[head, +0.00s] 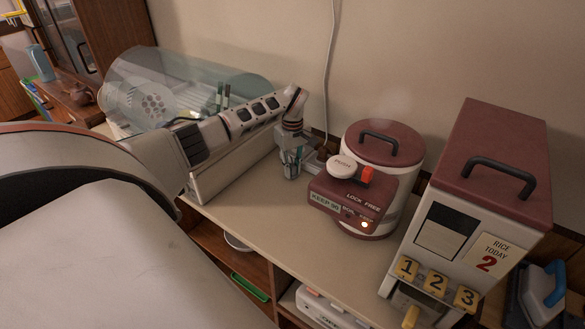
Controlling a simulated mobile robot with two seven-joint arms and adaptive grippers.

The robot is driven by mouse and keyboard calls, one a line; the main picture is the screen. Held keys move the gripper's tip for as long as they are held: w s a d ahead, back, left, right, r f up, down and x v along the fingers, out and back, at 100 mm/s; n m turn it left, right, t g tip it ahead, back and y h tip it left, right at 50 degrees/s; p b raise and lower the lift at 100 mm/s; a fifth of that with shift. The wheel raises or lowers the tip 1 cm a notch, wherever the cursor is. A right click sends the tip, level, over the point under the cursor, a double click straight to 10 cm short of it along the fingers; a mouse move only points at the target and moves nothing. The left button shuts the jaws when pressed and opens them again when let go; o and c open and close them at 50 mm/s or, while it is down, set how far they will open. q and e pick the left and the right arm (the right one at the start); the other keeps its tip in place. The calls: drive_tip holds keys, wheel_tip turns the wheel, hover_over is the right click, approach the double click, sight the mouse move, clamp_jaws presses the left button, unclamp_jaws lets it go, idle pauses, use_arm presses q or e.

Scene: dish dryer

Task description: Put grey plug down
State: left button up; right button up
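A pale cord (330,60) hangs down the wall behind the gripper. My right gripper is not in view.
The counter (262,215) is bare in front of the gripper. A rice dispenser (475,200) with buttons 1, 2 and 3 stands at the far right. Shelves below hold a green tray (250,287).

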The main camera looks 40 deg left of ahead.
sight(292, 165)
use_arm(q)
drive_tip(key=o, duration=0.4)
drive_tip(key=shift+r, duration=0.1)
wheel_tip(292, 165, up, 13)
drive_tip(key=shift+p, duration=0.35)
idle(0.5)
